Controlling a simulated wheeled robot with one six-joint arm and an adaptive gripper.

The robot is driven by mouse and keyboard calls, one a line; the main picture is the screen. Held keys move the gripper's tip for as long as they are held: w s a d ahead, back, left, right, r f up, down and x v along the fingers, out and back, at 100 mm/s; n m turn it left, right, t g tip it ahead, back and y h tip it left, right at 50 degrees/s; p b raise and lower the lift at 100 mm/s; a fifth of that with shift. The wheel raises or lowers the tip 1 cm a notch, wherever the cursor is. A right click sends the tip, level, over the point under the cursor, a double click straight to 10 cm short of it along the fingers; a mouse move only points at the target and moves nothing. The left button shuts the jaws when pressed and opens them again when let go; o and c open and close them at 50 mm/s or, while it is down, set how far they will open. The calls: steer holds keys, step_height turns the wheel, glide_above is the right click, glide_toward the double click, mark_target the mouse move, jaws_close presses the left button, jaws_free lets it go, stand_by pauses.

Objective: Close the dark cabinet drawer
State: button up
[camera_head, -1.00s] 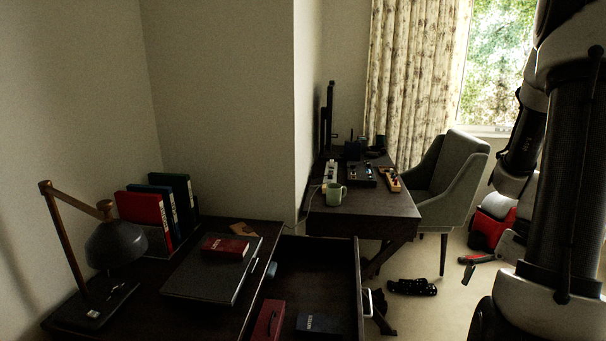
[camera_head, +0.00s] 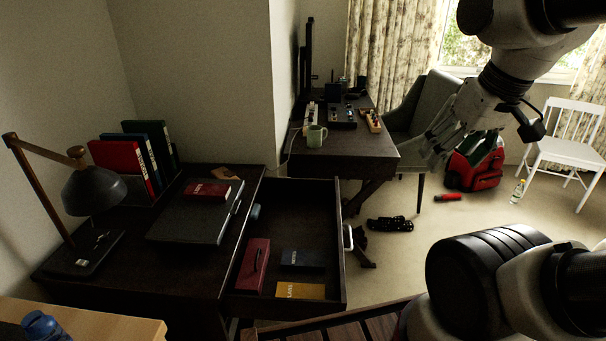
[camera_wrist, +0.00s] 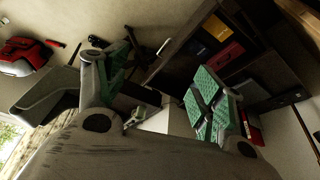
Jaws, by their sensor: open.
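The dark cabinet drawer (camera_head: 331,215) is pulled out from the dark cabinet (camera_head: 200,262), its inside open to view. It holds a dark red case (camera_head: 254,264), a dark notebook (camera_head: 303,258) and a yellow book (camera_head: 300,290). A pale handle (camera_head: 348,237) shows on its outer front. My gripper (camera_head: 437,143) is open and empty, raised to the right of the drawer and apart from it. In the wrist view its green-padded fingers (camera_wrist: 158,88) are spread wide, with the drawer (camera_wrist: 180,42) beyond them, partly hidden by one finger.
A laptop-like dark case (camera_head: 192,222), a lamp (camera_head: 92,190) and binders (camera_head: 137,160) stand on the cabinet top. A desk (camera_head: 335,162) and grey chair (camera_head: 415,115) stand behind. A black object (camera_head: 390,224) and a red bag (camera_head: 474,165) lie on the floor. Carpet right of the drawer is mostly clear.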

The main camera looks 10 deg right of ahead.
steer(key=shift+s+d+f, duration=0.1)
steer(key=shift+d+f, duration=0.05)
steer(key=shift+d, duration=0.15)
steer(key=c, duration=0.3)
steer(key=d+f+m+g, duration=0.1)
steer(key=f, duration=0.1)
steer(key=w+d+f+m+g, duration=0.1)
steer(key=f+g, duration=0.1)
steer(key=f, duration=0.1)
steer(key=d+f+m+g, duration=0.1)
steer(key=f, duration=0.1)
steer(key=shift+w+d+f+y, duration=0.2)
steer(key=shift+w+d+y, duration=0.1)
steer(key=shift+w, duration=0.05)
jaws_close()
steer(key=w+f+m+y, duration=0.45)
steer(key=f+m, duration=0.25)
steer(key=f, duration=0.6)
steer(key=w+f+m+y, duration=0.45)
steer(key=f+m, duration=0.25)
steer(key=f, duration=0.6)
steer(key=w+m+t+h, duration=0.1)
steer(key=w+m+t, duration=0.1)
steer(key=w+m, duration=0.35)
steer(key=w+a+f+n, duration=0.1)
steer(key=w+a+f, duration=0.3)
steer(key=a+f, duration=0.3)
steer(key=shift+a+f, duration=0.4)
steer(key=shift+a, duration=1.15)
